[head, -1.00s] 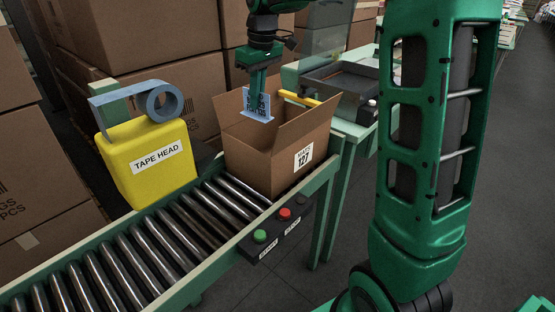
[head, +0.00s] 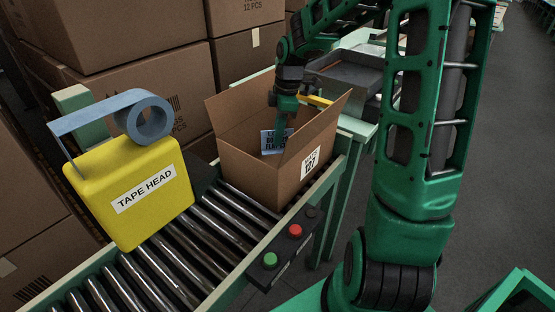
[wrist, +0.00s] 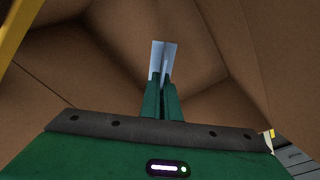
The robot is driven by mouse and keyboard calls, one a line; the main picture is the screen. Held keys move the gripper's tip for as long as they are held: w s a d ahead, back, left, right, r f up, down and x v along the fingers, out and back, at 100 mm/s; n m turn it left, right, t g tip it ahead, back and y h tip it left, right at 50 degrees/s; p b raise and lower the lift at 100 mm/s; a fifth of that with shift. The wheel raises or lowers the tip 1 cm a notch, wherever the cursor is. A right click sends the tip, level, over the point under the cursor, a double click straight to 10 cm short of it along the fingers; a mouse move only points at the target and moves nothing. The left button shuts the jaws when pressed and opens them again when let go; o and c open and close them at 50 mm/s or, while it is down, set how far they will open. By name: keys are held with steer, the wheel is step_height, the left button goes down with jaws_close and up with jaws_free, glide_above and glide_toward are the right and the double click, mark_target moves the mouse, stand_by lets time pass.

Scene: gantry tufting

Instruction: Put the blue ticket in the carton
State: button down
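The blue ticket (head: 272,142) is a light blue card with dark print. It is inside the open carton (head: 256,178), below the level of the rim. My gripper (head: 281,122) reaches down into the carton from above. Its two green fingers are shut on the ticket, which also shows beyond the fingertips in the wrist view (wrist: 163,56). The brown carton stands upright on the rollers with its flaps spread and a white label on its right side. Whether the ticket touches the carton floor is hard to tell.
A yellow tape head (head: 150,200) with a blue tape roll stands on the roller conveyor (head: 165,262) left of the carton. Green and red buttons (head: 295,230) sit on the conveyor's near rail. A yellow bar (head: 314,100) lies behind my gripper. Stacked boxes fill the back.

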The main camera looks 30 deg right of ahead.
mark_target(281, 149)
steer(key=f, duration=0.4)
steer(key=shift+d, duration=0.4)
steer(key=shift+s+f, duration=0.1)
steer(key=shift+f, duration=1.75)
steer(key=c, duration=2)
jaws_free()
steer(key=r, duration=0.4)
steer(key=d+r, duration=0.1)
steer(key=r, duration=0.7)
steer(key=shift+s+d, duration=0.3)
